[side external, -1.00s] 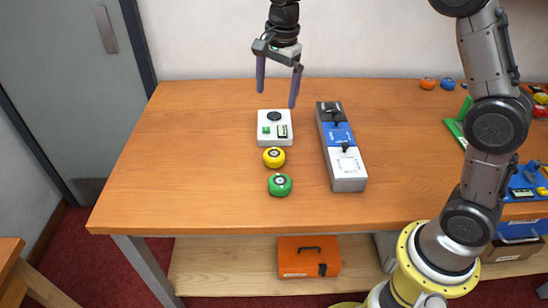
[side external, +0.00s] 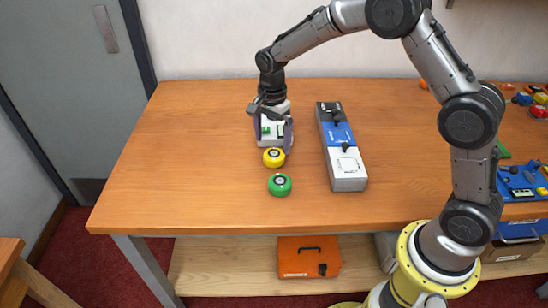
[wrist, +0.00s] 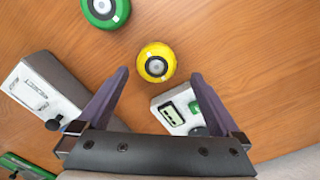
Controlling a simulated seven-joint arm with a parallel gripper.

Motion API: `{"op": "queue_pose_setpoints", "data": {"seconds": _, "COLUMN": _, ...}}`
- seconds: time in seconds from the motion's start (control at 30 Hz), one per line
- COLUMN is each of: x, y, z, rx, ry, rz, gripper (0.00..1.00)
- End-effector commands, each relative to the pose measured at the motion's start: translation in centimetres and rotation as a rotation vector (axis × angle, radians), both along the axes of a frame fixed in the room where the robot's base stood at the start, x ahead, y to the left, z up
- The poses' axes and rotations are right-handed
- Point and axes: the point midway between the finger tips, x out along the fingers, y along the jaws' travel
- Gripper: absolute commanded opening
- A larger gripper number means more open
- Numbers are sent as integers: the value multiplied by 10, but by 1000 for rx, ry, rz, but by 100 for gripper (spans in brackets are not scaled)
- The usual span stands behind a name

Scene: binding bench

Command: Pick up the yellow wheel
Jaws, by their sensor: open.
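The yellow wheel (side external: 273,157) is a small round disc with a dark ring and pale centre, lying flat on the wooden table in front of the white box. In the wrist view the yellow wheel (wrist: 156,62) shows whole, just past the fingertips and roughly centred between them. My gripper (side external: 272,148) is open and empty, pointing down, over the white box (side external: 270,140) and just behind the wheel. Its fingers hide part of that box. In the wrist view my gripper (wrist: 160,76) shows both purple fingers apart, touching nothing that I can make out.
A green wheel (side external: 280,185) lies just in front of the yellow one. A long black, blue and white block unit (side external: 348,168) with knobs stands to the right. The table's left side is bare. More small coloured parts are at the far right.

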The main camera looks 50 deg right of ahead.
Motion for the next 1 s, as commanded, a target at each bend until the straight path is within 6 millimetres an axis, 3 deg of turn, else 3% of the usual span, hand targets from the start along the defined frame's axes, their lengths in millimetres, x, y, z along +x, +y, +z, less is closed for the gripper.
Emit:
{"op": "queue_pose_setpoints", "data": {"seconds": 0.3, "x": -5, "y": -3, "z": -43, "rx": 0, "ry": 5, "rz": 0, "gripper": 100}}
{"op": "queue_pose_setpoints", "data": {"seconds": 0.6, "x": -5, "y": -3, "z": -47, "rx": 0, "ry": 2, "rz": 0, "gripper": 100}}
{"op": "queue_pose_setpoints", "data": {"seconds": 1.0, "x": -5, "y": -3, "z": -46, "rx": 0, "ry": 2, "rz": 0, "gripper": 28}}
